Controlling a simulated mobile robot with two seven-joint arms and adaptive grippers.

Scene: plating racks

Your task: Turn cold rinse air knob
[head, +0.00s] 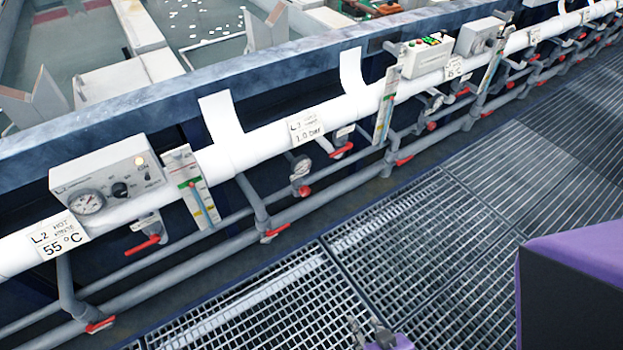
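A label reading "1.0 bar" (305,128) sits on the white pipe in the middle; its small upper words are too blurred to read. Below it are a round grey fitting with a red part (301,178) and a red-handled valve (341,150). I cannot tell which part is the cold rinse air knob. A grey control box (107,180) with a gauge and dark knob is at left, near a label reading "L.2 HOT" and "55 °C" (58,238). Only a bit of my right gripper (373,331) shows at the bottom edge, far from the valves. My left gripper is out of view.
Grey pipes (235,220) with several red handles run below the white pipe (258,145). A box with green buttons (427,55) and another grey box (480,37) stand farther right. Tanks lie behind the blue-grey ledge (200,82). The metal grating (400,240) in front is clear.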

